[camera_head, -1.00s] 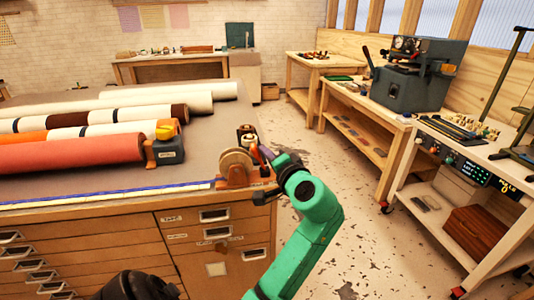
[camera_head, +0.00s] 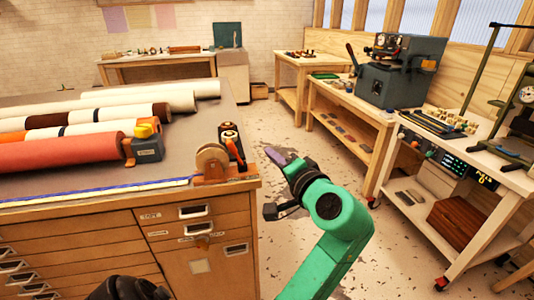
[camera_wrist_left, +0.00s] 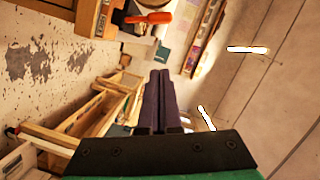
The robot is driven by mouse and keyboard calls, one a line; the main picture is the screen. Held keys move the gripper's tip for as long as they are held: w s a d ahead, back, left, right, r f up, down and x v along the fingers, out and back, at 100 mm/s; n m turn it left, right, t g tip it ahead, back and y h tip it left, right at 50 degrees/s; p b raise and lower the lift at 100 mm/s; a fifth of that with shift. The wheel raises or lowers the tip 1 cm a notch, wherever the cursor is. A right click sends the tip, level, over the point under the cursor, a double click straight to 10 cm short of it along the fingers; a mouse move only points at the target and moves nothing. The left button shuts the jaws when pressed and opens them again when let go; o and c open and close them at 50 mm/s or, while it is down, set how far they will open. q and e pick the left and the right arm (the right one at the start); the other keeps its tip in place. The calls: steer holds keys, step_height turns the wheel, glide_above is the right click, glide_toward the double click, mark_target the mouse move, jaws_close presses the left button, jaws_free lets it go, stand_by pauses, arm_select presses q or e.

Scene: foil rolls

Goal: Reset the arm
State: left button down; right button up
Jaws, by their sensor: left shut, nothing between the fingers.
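My left gripper (camera_head: 276,157) is at the end of the green arm in the head view, beyond the right end of the drawer cabinet. Its dark purple fingers lie together in the left wrist view (camera_wrist_left: 160,100), shut with nothing between them. It appears apart from the tape dispenser (camera_head: 211,162) on the cabinet corner. My right gripper is not in view.
The drawer cabinet (camera_head: 190,95) carries several rolls, including a red one (camera_head: 60,152), and an orange-grey device (camera_head: 147,143). A bench with a grey machine (camera_head: 400,72) and a white cart (camera_head: 495,150) stand right. Speckled floor (camera_head: 290,120) lies between.

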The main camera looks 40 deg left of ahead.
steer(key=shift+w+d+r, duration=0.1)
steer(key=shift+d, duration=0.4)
